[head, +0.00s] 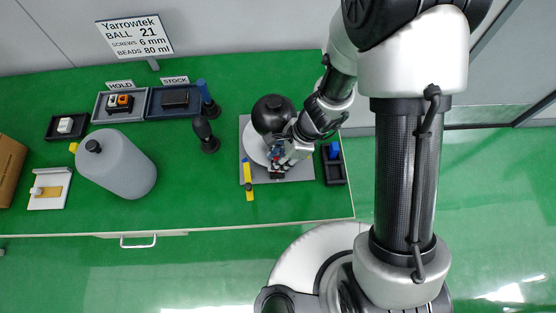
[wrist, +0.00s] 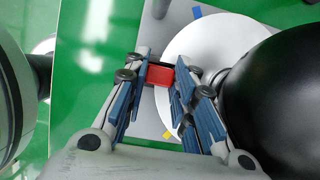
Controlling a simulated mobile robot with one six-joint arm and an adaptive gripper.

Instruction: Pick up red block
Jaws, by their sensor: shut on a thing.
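The red block (wrist: 160,76) shows in the wrist view between the two fingertips of my gripper (wrist: 160,80). My gripper is shut on it, with a blue-padded finger on each side. The block is over or beside the edge of a white round plate (wrist: 190,42) on a grey mat; I cannot tell whether it is lifted clear. In the head view my gripper (head: 278,160) is over the grey mat (head: 295,174), just in front of a black ball (head: 273,113), and largely hides the block there.
The black ball (wrist: 275,95) is close to the right finger. A black-knobbed stand (head: 205,135) and a large grey bottle (head: 120,165) stand farther left.

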